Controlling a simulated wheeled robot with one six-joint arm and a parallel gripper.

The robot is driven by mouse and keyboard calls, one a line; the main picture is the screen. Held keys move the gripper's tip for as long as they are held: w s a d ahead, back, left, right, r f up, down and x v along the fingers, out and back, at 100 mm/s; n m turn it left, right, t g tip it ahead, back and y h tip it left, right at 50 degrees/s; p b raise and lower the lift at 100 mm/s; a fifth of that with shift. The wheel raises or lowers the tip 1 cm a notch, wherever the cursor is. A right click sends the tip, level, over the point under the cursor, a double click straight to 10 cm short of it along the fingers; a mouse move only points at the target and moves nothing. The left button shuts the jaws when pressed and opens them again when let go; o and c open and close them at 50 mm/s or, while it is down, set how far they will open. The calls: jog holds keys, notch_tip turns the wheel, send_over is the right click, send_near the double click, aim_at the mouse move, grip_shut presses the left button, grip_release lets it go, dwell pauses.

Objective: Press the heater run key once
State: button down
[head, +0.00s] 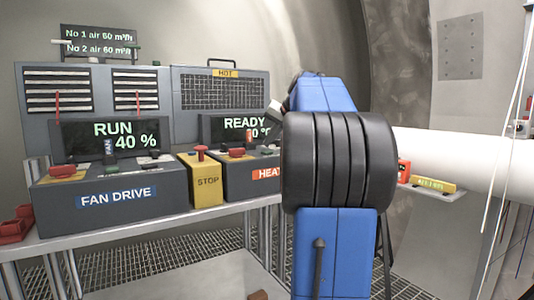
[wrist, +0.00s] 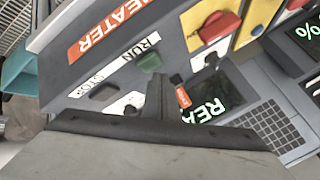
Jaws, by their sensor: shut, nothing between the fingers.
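A dark key (wrist: 104,91) marked STOP lies to the left.
A red knob (wrist: 219,27) on a yellow plate and an orange-tagged lever (wrist: 182,93) are close to the run key. The yellow STOP box (head: 205,190) stands between the heater box and the fan drive box (head: 115,205), whose display reads RUN 40 %.

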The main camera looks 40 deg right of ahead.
aim_at(269, 152)
jog(key=shift+f, duration=0.25)
dwell(0.3)
jog(key=shift+f, duration=0.2)
jog(key=shift+f, duration=0.45)
dwell(0.9)
jog(key=shift+r, duration=0.9)
jog(key=shift+r, duration=2.5)
